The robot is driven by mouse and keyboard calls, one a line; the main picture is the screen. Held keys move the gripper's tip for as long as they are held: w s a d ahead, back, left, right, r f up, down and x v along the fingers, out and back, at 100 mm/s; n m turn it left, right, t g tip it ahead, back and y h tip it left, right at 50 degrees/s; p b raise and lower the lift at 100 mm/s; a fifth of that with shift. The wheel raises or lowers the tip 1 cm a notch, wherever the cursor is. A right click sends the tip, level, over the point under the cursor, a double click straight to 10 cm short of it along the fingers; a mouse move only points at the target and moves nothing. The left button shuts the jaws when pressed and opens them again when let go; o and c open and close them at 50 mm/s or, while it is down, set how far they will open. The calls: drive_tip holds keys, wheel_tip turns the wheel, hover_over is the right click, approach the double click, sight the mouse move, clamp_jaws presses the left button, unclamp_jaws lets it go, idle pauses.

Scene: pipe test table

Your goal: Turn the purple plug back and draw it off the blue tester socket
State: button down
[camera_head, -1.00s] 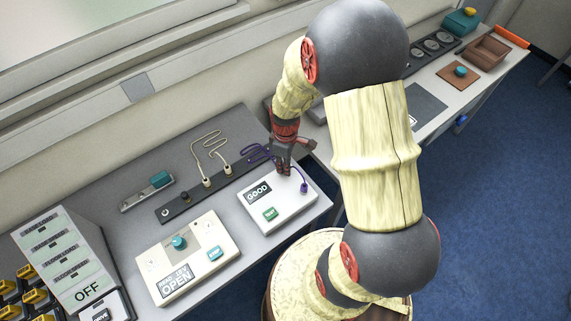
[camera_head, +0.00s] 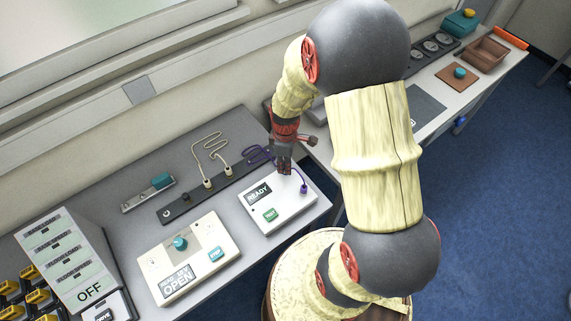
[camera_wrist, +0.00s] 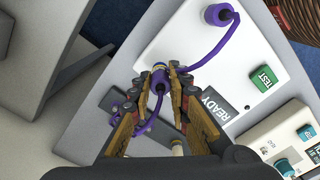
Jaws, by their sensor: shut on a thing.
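The purple plug (camera_wrist: 159,84) is between the fingertips of my gripper (camera_wrist: 160,80), which is shut on it. A pale metallic end with a blue edge shows just beyond the plug; I cannot tell whether it is still on the blue socket or apart from it. In the head view my gripper (camera_head: 284,168) is over the back edge of the white tester (camera_head: 292,206), hiding the plug and socket. The tester's display (camera_head: 258,194) reads READY. The purple cable (camera_head: 258,155) loops behind. Its other purple plug (camera_wrist: 220,14) stands on the tester's far corner.
A green TEST button (camera_head: 270,214) is on the tester. A dark socket strip (camera_head: 188,202) with two pale plugs and a cream cable lies behind. A second white tester (camera_head: 187,258) reading OPEN stands to the left. Grey table shows between them.

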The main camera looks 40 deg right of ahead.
drive_tip(key=shift+r+p, duration=0.45)
drive_tip(key=shift+r, duration=0.25)
drive_tip(key=shift+r+p, duration=2.15)
drive_tip(key=shift+r, duration=0.85)
drive_tip(key=shift+f, duration=0.1)
